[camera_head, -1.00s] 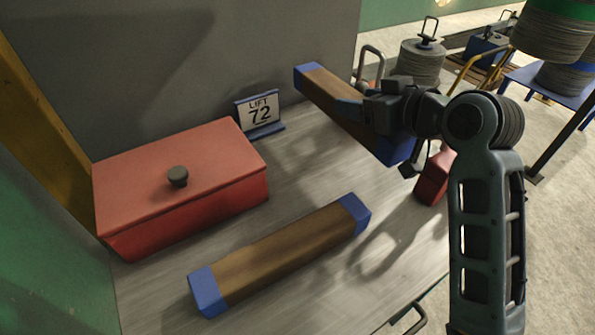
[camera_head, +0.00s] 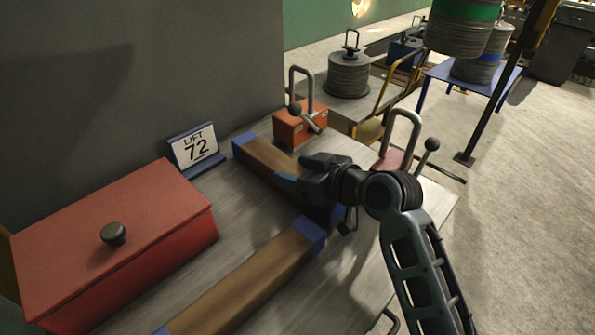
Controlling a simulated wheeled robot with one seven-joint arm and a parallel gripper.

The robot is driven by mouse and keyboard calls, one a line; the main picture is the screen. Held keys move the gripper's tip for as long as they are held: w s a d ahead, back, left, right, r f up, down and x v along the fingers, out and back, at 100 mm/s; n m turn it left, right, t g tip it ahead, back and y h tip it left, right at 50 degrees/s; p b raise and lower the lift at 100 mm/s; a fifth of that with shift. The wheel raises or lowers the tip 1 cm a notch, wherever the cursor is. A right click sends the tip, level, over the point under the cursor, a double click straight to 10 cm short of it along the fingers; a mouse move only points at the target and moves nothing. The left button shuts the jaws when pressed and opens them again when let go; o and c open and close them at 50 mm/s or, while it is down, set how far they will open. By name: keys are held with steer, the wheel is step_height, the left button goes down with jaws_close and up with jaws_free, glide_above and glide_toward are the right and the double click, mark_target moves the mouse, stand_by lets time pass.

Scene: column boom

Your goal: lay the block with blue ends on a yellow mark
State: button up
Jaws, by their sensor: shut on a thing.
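A brown wooden block with blue ends (camera_head: 272,160) is held in my gripper (camera_head: 298,182). The jaws are shut around its middle and hide part of it. I cannot tell whether this block touches the grey table top or hangs just above it. A second brown block with blue ends (camera_head: 250,284) lies on the table nearer to me. Its near end is cut off by the bottom edge of the picture. The two blocks come close together in the picture near the second block's far end. No yellow mark is visible.
A red box with a dark knob (camera_head: 115,250) stands at the left. A "LIFT 72" sign (camera_head: 195,149) stands behind it. An orange-red clamp-like piece (camera_head: 300,126) and a red piece with a grey handle (camera_head: 392,160) stand beyond and right of my gripper. Cable drums (camera_head: 348,76) are behind.

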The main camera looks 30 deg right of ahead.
steer(key=shift+f, duration=0.2)
steer(key=o, duration=1.4)
